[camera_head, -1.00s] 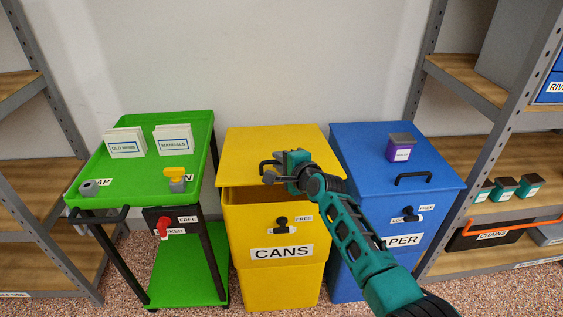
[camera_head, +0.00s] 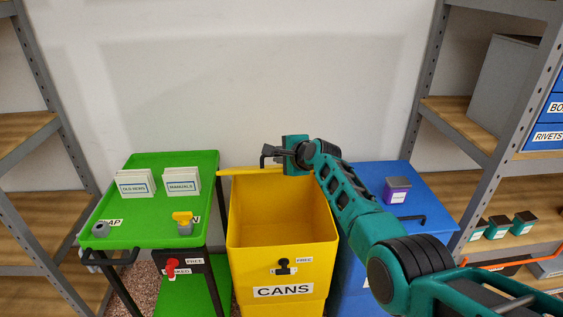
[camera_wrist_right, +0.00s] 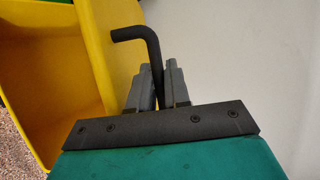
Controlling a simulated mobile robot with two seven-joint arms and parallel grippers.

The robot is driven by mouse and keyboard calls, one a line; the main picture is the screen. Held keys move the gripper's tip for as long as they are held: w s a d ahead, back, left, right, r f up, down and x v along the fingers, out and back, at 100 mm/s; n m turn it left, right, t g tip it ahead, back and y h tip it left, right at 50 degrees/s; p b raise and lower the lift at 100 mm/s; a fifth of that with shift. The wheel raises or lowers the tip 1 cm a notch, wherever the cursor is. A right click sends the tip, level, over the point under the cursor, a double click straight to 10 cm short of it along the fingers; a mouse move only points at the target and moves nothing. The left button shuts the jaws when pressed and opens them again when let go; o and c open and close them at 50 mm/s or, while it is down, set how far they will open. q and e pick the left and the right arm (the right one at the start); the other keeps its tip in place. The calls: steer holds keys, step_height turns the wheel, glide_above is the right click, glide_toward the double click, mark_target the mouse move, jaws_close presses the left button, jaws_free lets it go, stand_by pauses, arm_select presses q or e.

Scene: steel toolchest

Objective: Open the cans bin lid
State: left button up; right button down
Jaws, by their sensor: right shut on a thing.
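The yellow cans bin (camera_head: 281,248) stands in the middle of the head view, with a CANS label on its front. Its lid (camera_head: 240,172) is raised to about upright at the back and shows nearly edge-on, so the inside of the bin is visible and looks empty. My right gripper (camera_head: 279,155) is shut on the lid's black handle (camera_head: 265,157) above the rear of the bin. The right wrist view shows the dark handle (camera_wrist_right: 152,50) between the two grey fingers (camera_wrist_right: 158,90), with the yellow lid (camera_wrist_right: 108,45) beside it. My left gripper is in neither view.
A green cart (camera_head: 150,215) with label cards and small items stands left of the bin. A blue bin (camera_head: 365,180) with a purple box (camera_head: 397,190) on it stands to the right, partly behind my arm. Shelves flank both sides; a bare wall rises behind.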

steer(key=shift+w+r, duration=0.5)
steer(key=shift+r, duration=0.1)
steer(key=c, duration=1.4)
jaws_free()
steer(key=shift+c, duration=0.2)
steer(key=shift+s+d+r+p, duration=0.3)
steer(key=shift+s+r+p, duration=0.15)
steer(key=shift+p, duration=0.45)
steer(key=shift+p+v, duration=0.5)
steer(key=shift+v, duration=0.3)
steer(key=v, duration=1)
